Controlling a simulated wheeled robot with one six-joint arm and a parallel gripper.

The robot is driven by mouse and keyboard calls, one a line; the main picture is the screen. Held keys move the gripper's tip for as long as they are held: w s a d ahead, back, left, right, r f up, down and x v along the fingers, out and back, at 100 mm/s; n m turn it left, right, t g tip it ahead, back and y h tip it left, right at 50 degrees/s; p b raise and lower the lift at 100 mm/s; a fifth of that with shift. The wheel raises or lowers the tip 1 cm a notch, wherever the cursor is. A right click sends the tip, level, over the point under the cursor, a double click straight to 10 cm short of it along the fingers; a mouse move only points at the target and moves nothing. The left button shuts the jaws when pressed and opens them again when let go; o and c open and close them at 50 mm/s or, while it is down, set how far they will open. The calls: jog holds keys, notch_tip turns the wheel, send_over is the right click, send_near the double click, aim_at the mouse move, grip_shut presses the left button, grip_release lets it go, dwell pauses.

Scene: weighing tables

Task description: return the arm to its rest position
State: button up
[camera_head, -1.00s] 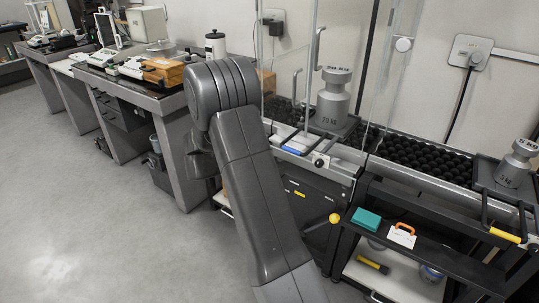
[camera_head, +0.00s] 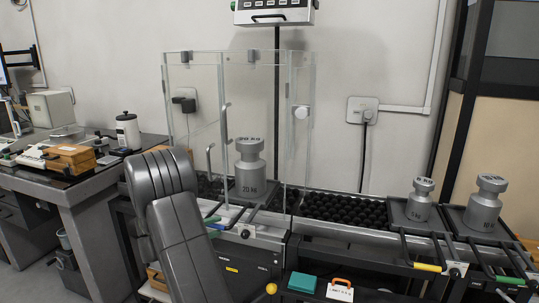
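My grey arm rises from the bottom edge, left of centre, in the head view. Its upper link and rounded elbow stand in front of the weighing bench. The rest of the arm beyond the elbow is hidden behind it, and my gripper is not in view. The 20 kg weight (camera_head: 249,172) stands upright on its tray behind the clear panels, to the right of my arm and apart from it.
A clear glass enclosure (camera_head: 196,90) stands behind my arm. A roller bed (camera_head: 345,212) runs right to the 5 kg weight (camera_head: 420,203) and the 10 kg weight (camera_head: 485,205). A wooden box (camera_head: 70,158) sits on the left table. A teal case (camera_head: 302,282) lies low in front.

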jog(key=shift+x, duration=1.55)
jog(key=shift+s, duration=0.1)
jog(key=p, duration=0.1)
send_near(224, 229)
jog(key=a, duration=0.4)
jog(key=b+x, duration=0.1)
jog(key=x, duration=1.2)
jog(key=shift+s+d+b, duration=0.15)
jog(key=shift+d+b, duration=0.15)
jog(key=shift+d, duration=1.55)
